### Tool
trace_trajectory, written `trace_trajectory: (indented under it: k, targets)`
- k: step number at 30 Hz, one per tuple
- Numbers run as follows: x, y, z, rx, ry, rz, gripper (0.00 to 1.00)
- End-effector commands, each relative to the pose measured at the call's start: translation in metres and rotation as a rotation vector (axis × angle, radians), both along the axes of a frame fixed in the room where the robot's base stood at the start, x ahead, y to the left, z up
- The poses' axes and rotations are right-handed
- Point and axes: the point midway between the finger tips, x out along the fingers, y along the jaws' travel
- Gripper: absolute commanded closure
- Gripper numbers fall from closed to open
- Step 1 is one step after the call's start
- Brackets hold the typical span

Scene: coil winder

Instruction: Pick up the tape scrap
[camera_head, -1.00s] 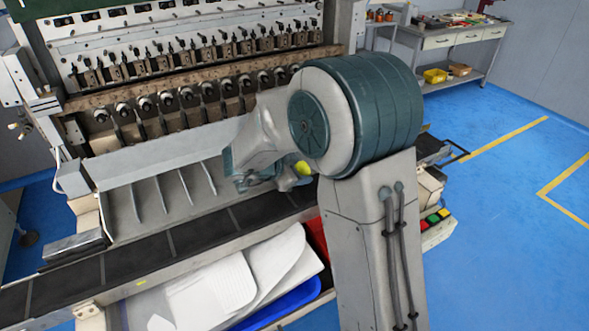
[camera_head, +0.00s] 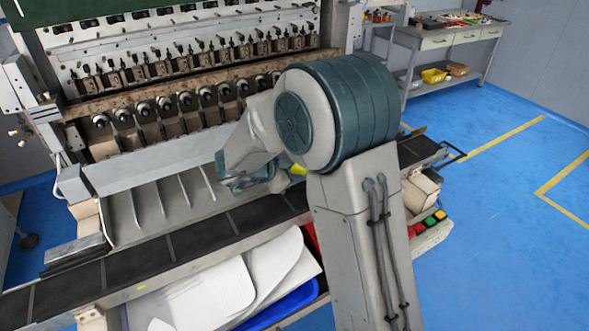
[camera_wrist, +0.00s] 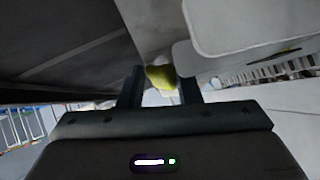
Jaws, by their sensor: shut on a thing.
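In the wrist view, my gripper (camera_wrist: 160,88) has its two dark fingers on either side of a crumpled yellow-green piece, the tape scrap (camera_wrist: 162,76). It is shut on the scrap, which sticks out past the fingertips. In the head view, a small yellow patch (camera_head: 298,170), which looks like the same scrap, shows beside my arm in front of the coil winder. My arm hides the fingers there.
The coil winder (camera_head: 170,170) with its row of spindles stands behind my arm. A dark belt (camera_head: 130,262) runs along its front. Below are white sheets (camera_head: 215,292) and a blue tray (camera_head: 290,303). A workbench (camera_head: 455,38) stands far right; blue floor there is clear.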

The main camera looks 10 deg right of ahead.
Motion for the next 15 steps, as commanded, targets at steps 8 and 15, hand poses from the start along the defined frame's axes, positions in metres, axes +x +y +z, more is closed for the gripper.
trace_trajectory:
  k: [8,15]
  targets:
    - [0.0054,0.0128,0.0015,0.015,-0.013,0.032,0.43]
    - [0.0041,0.0098,-0.0003,0.014,-0.007,0.026,0.43]
